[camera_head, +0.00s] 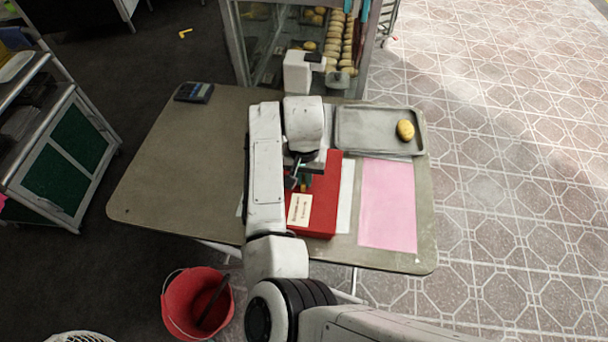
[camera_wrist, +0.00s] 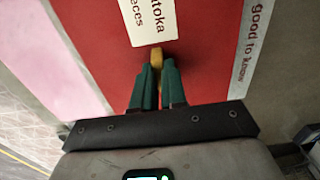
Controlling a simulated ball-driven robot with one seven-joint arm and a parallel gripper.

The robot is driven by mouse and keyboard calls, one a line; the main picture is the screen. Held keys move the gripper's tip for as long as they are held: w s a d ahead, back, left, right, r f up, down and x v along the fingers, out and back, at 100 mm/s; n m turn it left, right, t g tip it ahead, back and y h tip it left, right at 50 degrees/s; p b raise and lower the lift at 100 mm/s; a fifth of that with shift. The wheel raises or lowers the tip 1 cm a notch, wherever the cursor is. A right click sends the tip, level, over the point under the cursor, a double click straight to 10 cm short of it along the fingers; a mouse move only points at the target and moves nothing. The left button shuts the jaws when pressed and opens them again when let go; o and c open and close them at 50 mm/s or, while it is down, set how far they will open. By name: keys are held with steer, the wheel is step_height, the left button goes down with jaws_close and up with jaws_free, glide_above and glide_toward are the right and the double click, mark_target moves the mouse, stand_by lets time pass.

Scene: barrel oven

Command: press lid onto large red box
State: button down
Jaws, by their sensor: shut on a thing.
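The large red box (camera_head: 322,215) lies on the table in front of my arm, with a cream label (camera_head: 299,210) on its top. In the wrist view its red top face (camera_wrist: 85,20) fills the middle, with a white printed strip (camera_wrist: 250,45) along the right side. My gripper (camera_head: 303,186) is over the box top. In the wrist view its green fingers (camera_wrist: 157,80) are closed on a small yellow-brown piece (camera_wrist: 157,55) beside the label. I cannot tell where the lid ends and the box begins, or whether the lid is fully seated. My arm hides the box's left part.
On the table (camera_head: 185,170), a pink sheet (camera_head: 388,205) lies right of the box. A grey tray (camera_head: 370,130) with a yellow roll (camera_head: 405,130) stands behind it. A glass case (camera_head: 270,40) with buns is at the back. The table's left side is mostly clear.

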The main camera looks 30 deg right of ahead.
steer(key=shift+f, duration=0.9)
stand_by(0.8)
steer(key=c, duration=0.5)
jaws_free()
steer(key=shift+c, duration=0.2)
steer(key=shift+r, duration=0.15)
steer(key=shift+r+p, duration=3.4)
steer(key=shift+p, duration=0.2)
jaws_close()
